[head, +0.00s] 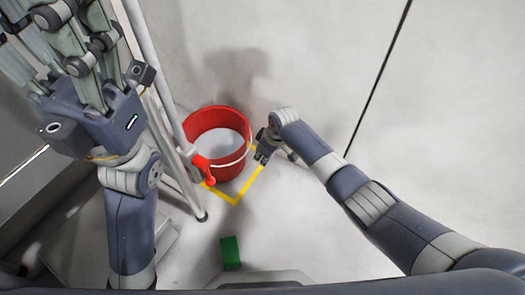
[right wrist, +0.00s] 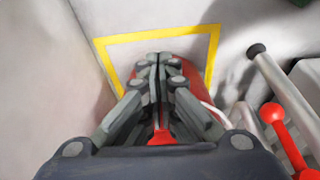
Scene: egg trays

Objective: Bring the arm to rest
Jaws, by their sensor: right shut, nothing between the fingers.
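My right gripper (head: 272,150) is beside the right side of a red bucket (head: 228,170) in the head view. In the right wrist view its fingers (right wrist: 157,62) are shut together with nothing between them. Red parts of the bucket (right wrist: 192,74) show behind the fingers there, mostly hidden by them. I cannot tell whether the gripper touches the bucket. My left gripper (head: 88,75) is raised large at the upper left of the head view. Its fingertips are cut off or unclear, so its opening is uncertain.
The bucket stands at a yellow floor marking (head: 236,203), which also shows in the right wrist view (right wrist: 212,50). Metal poles (head: 160,110) stand left of the bucket, with a red fitting (head: 202,167). A green block (head: 230,252) lies nearer me. The floor at right is clear.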

